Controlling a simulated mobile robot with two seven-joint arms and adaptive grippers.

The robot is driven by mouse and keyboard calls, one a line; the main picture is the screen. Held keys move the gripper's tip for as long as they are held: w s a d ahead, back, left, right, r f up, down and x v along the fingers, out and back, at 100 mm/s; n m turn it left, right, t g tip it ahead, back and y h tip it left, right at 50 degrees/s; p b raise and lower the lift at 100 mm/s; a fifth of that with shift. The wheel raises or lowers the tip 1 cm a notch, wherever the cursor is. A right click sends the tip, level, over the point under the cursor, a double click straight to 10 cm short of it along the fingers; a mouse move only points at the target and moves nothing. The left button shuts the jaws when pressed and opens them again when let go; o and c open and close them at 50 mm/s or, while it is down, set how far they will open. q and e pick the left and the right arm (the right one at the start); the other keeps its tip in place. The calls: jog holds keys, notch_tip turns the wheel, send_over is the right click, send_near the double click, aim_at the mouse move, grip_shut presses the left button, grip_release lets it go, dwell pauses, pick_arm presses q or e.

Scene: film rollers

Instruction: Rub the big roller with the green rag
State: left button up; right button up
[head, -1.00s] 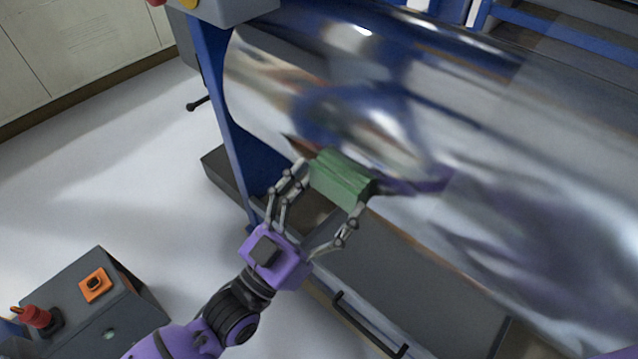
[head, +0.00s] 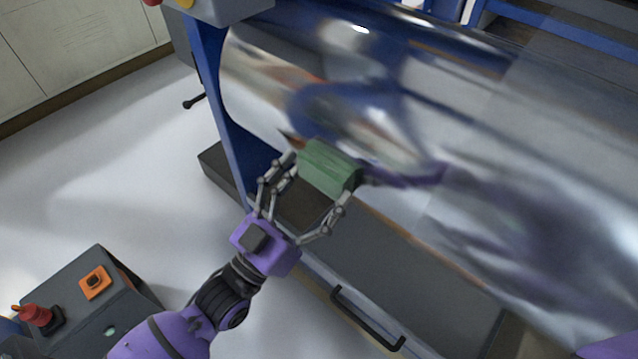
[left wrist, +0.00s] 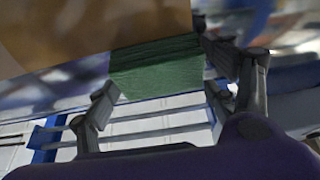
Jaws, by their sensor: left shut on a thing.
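The big roller (head: 500,150) is a large shiny mirror-like cylinder across the upper right of the head view. The green rag (head: 328,168) is a folded block between the fingers of my left gripper (head: 308,190), which is shut on it. The rag is at the roller's lower front side, near its left end. In the left wrist view the rag (left wrist: 157,68) spans the fingers, against or very near a curved reflective surface. I cannot tell for sure if it touches. A purple piece at the lower right edge of the head view does not show my right gripper.
A blue frame (head: 222,100) holds the roller's left end. Below the roller is a dark cabinet top with a black handle (head: 368,318). A grey control box (head: 85,305) with an orange switch and red knob stands lower left. The floor between is clear.

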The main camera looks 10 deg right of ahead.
aim_at(303, 170)
pick_arm(q)
jog(key=shift+w+a, duration=0.5)
jog(key=shift+w, duration=0.2)
jog(key=shift+w+a, duration=0.5)
jog(key=shift+w, duration=0.2)
jog(key=shift+w+a+b, duration=0.3)
jog(key=shift+w+a, duration=0.35)
jog(key=shift+w, duration=0.3)
jog(key=shift+w+a+b, duration=0.25)
jog(key=shift+w+a, duration=0.45)
jog(key=shift+w, duration=0.2)
jog(key=shift+w+a+b, duration=0.3)
jog(key=shift+w+a, duration=0.35)
jog(key=shift+w, duration=0.3)
jog(key=shift+s+a+p, duration=0.45)
jog(key=shift+s+a, duration=0.45)
jog(key=shift+a, duration=0.3)
jog(key=shift+s+a+p, duration=0.45)
jog(key=shift+s+a, duration=0.45)
jog(key=shift+a, duration=0.3)
